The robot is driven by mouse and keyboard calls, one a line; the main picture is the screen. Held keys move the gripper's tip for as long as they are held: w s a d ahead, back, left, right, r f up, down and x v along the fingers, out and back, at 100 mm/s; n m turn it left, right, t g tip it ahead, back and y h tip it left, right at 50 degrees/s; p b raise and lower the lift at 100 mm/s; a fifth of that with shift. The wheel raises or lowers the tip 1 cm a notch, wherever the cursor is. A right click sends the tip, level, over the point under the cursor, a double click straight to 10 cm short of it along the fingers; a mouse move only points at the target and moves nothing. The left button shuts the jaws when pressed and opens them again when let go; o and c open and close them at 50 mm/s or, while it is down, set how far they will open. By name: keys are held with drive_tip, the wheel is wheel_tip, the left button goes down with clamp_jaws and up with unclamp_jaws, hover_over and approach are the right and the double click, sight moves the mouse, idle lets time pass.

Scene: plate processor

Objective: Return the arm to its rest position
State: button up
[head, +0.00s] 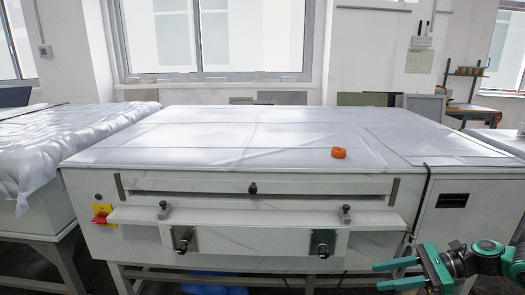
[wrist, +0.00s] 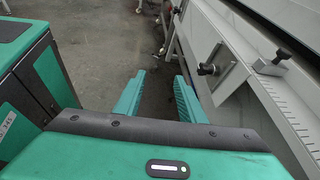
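My gripper (head: 396,275) is at the lower right of the head view, in front of the right part of the white plate processor (head: 205,181). Its two green fingers stand apart with nothing between them. In the wrist view my gripper (wrist: 156,100) also shows open and empty, with grey floor beyond the fingers. The processor's front, with its knobs and clamps, runs along the right side of the wrist view, apart from the fingers.
A sheet-covered table (head: 70,150) stands at the left. A wooden shelf unit (head: 470,105) is at the back right.

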drive_tip(key=s+d+f+n+g+h, duration=0.2)
drive_tip(key=s+n+g+h, duration=0.25)
drive_tip(key=s+h, duration=0.35)
drive_tip(key=s+d+r+n+t+h, duration=0.1)
drive_tip(key=s+d+r+n+h, duration=0.1)
drive_tip(key=s+r+n, duration=0.2)
drive_tip(key=s+d+r+n+h, duration=0.3)
drive_tip(key=s+r+n, duration=0.1)
drive_tip(key=s+r, duration=0.6)
drive_tip(key=shift+s+r+t, duration=0.35)
drive_tip(key=shift+s, duration=0.4)
drive_tip(key=shift+d, duration=0.1)
drive_tip(key=shift+w+f, duration=0.25)
drive_tip(key=shift+w, duration=0.4)
